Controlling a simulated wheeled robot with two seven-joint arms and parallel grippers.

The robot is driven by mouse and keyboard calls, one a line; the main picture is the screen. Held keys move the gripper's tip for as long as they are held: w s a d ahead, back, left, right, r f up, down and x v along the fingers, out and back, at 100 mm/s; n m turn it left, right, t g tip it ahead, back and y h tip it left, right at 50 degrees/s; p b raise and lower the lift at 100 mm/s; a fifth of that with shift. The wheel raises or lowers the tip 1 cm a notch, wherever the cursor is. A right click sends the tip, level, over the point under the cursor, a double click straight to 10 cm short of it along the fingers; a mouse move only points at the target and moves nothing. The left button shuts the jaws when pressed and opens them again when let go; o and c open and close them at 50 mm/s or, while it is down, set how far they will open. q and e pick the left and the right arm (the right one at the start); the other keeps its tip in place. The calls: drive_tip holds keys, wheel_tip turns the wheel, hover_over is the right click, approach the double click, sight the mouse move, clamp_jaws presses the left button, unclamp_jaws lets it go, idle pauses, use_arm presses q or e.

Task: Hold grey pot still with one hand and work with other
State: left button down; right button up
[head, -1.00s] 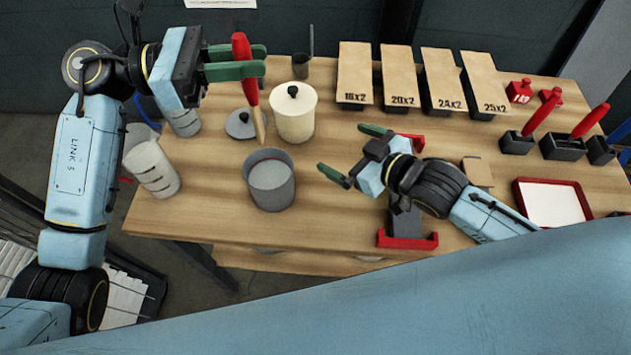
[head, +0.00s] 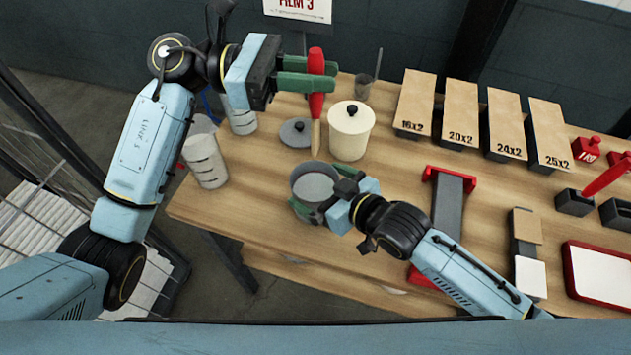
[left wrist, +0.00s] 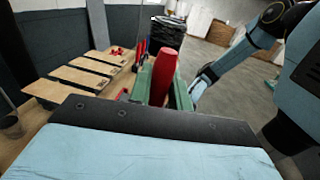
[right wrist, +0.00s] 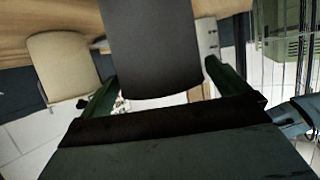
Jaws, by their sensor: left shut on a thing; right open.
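The grey pot (head: 312,188) stands upright and open near the table's front left edge, with grey contents inside. My right gripper (head: 326,192) is open, its green fingers on either side of the pot; in the right wrist view the dark pot wall (right wrist: 150,45) shows between them. I cannot tell whether either finger touches it. The red handle (left wrist: 163,75) also shows between the fingers in the left wrist view.
A cream lidded pot (head: 349,135) and a grey lid (head: 296,132) lie just behind the grey pot. White marked containers (head: 206,160) stand at the left edge. A red-ended grey stand (head: 447,205) is to the right, with labelled boards (head: 462,113) behind and a red tray (head: 600,285) beyond.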

drive_tip(key=shift+x, duration=1.1)
drive_tip(key=c, duration=1.3)
drive_tip(key=shift+o, duration=0.2)
use_arm(q)
wheel_tip(320, 180, down, 18)
drive_tip(key=shift+f, duration=0.2)
